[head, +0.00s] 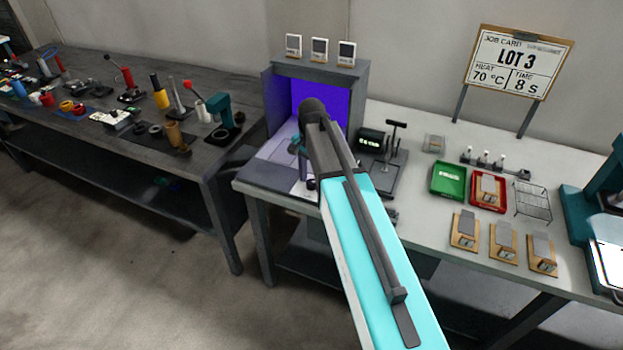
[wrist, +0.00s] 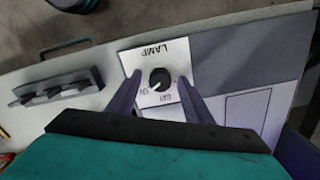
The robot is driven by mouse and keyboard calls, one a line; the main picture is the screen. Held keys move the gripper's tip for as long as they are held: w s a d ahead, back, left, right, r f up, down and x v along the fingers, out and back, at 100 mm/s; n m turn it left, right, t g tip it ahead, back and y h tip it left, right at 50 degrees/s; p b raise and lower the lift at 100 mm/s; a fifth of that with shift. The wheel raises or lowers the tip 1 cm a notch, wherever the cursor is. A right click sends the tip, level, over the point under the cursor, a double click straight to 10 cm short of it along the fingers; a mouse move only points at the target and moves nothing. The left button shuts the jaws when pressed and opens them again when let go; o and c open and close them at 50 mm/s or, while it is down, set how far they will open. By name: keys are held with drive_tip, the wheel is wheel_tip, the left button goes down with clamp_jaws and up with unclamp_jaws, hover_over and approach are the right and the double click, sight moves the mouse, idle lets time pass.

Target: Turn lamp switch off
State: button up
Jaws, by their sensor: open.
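The lamp switch is a round black knob (wrist: 159,79) on a white plate (wrist: 146,56) marked LAMP, seen upside down in the wrist view. A pale pointer mark on the knob faces its lower left side, toward a small label that seems to read ON. My gripper (wrist: 160,84) is open, with one finger on each side of the knob. I cannot tell whether the fingers touch it. The grey booth (head: 362,92) glows violet inside.
A strip with several dark levers (wrist: 55,92) lies left of the plate in the wrist view. In the head view, a black display box (head: 370,141), a green tray (head: 447,181) and a red tray (head: 476,203) stand on the bench to the right.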

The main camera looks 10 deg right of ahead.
drive_tip(key=shift+c, duration=0.2)
drive_tip(key=c, duration=1)
drive_tip(key=shift+c, duration=0.2)
drive_tip(key=shift+n, duration=0.5)
drive_tip(key=n+p, duration=0.1)
drive_tip(key=n, duration=0.2)
drive_tip(key=shift+r+n, duration=0.1)
drive_tip(key=shift+n, duration=0.2)
drive_tip(key=n, duration=0.6)
drive_tip(key=shift+p, duration=0.35)
drive_tip(key=n, duration=0.7)
drive_tip(key=shift+p, duration=0.3)
drive_tip(key=n, duration=0.6)
drive_tip(key=shift+n, duration=0.3)
